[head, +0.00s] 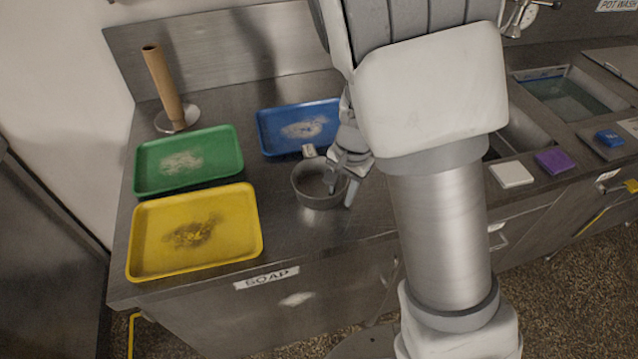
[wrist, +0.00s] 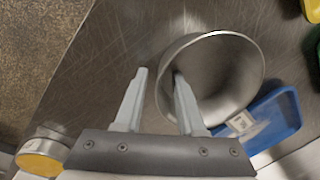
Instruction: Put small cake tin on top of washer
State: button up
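The small cake tin (head: 318,196) is a round, grey metal tin standing on the steel counter near its front edge. It also shows in the wrist view (wrist: 235,65), with a pale tag at its rim. My gripper (head: 340,190) is at the tin's right side, pointing down. In the wrist view my gripper (wrist: 160,74) has its fingers apart, one over the inside of the tin and one outside, with the near wall between them. I see a gap beside the wall, so it does not look clamped. I cannot make out a washer in either view.
Green (head: 188,187), yellow (head: 150,272) and blue (head: 265,140) trays lie left of and behind the tin. A paper-roll holder (head: 163,85) stands at the back left. A sink (head: 525,130), a white block (head: 512,174) and a purple block (head: 552,161) are to the right.

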grip_shut()
dwell(1.4)
